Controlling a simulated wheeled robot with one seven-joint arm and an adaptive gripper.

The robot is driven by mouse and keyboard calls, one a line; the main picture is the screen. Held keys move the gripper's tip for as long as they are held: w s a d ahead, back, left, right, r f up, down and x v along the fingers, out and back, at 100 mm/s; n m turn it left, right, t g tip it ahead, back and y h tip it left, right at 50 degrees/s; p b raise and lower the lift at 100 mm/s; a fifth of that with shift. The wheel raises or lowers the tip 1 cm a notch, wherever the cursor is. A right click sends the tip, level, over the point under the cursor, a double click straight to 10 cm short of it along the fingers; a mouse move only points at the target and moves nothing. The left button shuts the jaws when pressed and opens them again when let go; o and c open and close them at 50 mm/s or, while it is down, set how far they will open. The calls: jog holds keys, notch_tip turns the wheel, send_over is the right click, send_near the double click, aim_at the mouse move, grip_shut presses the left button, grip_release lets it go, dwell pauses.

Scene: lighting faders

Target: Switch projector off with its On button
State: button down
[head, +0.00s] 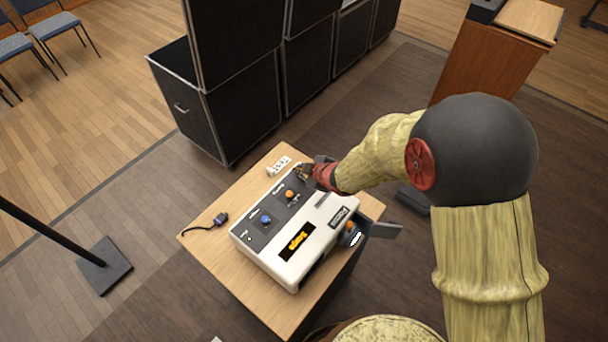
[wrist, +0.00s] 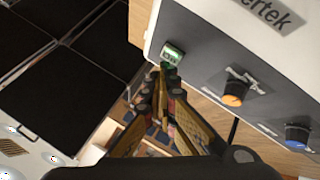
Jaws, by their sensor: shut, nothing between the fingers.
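The white projector (head: 318,238) sits on a small wooden table, with a grey control panel along its left side. The panel has an orange knob (head: 290,193) and a blue knob (head: 265,219). In the wrist view, a small green button (wrist: 172,55) is at the panel's end, beyond the orange knob (wrist: 233,98). My gripper (wrist: 166,72) is shut and empty, its fingertips right at the green button's lower edge; I cannot tell whether they touch it. In the head view my gripper (head: 303,173) is over the panel's far end and hides the button.
The wooden table (head: 205,240) carries a white power strip (head: 279,166) behind the projector and a black cable plug (head: 220,218) at left. Black cases (head: 245,110) stand behind. A stand with a square base (head: 104,267) is at left, a wooden lectern (head: 490,65) at upper right.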

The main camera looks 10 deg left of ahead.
aim_at(302, 177)
jog(key=shift+f, duration=0.15)
dwell(0.5)
jog(key=shift+f+b, duration=0.3)
jog(key=shift+b, duration=0.1)
jog(key=shift+r, duration=0.1)
jog(key=shift+r+p, duration=0.4)
jog(key=shift+p, duration=0.05)
notch_tip(302, 177, up, 6)
jog(key=p, duration=0.5)
dwell(0.7)
